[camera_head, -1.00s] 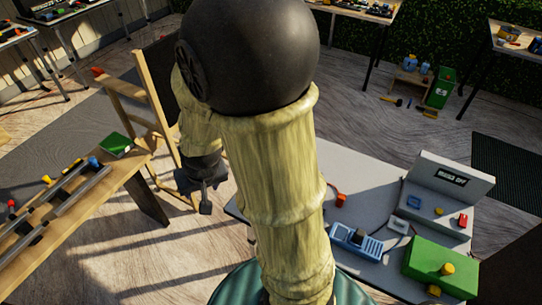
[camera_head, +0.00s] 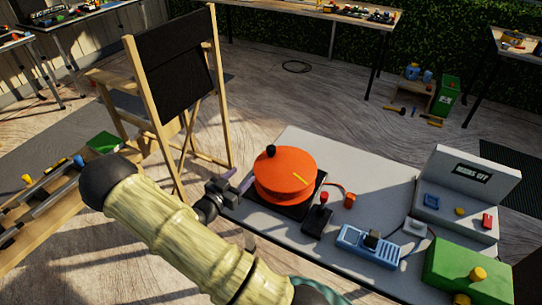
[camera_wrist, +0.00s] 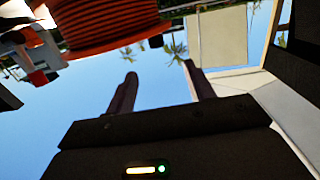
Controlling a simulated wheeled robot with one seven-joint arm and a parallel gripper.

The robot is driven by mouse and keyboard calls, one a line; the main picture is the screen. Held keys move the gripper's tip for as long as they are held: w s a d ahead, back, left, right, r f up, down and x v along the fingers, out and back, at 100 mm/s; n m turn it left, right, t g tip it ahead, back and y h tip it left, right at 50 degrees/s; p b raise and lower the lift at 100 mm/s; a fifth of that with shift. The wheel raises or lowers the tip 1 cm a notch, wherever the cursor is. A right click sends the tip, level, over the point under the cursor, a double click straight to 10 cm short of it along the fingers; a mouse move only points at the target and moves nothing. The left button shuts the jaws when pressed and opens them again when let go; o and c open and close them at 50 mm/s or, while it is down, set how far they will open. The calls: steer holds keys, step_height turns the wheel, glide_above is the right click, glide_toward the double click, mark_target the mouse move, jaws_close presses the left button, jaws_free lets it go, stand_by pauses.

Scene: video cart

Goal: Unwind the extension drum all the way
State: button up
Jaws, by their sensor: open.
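The orange extension drum (camera_head: 288,178) sits on a black base on the grey cart top (camera_head: 312,148). It has a black knob (camera_head: 271,151) on its upper face and a yellow stripe. My gripper (camera_head: 244,181) is open and empty, close to the drum's left side; I cannot tell whether it touches. A short orange lead runs from the drum to an orange plug (camera_head: 350,200).
A black lever box with a red knob (camera_head: 323,197) stands right of the drum. A blue socket strip (camera_head: 368,247), a grey console reading "MAINS OFF" (camera_head: 455,195) and a green box (camera_head: 470,270) fill the right side. A wooden folding chair (camera_head: 222,90) stands behind left.

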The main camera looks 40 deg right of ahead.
mark_target(268, 151)
steer(key=shift+s+d+h, duration=0.1)
steer(key=shift+s+h, duration=0.2)
steer(key=shift+h, duration=0.2)
steer(key=shift+d, duration=0.15)
steer(key=x, duration=1.7)
steer(key=shift+d+p, duration=0.1)
steer(key=shift+p, duration=0.3)
jaws_close()
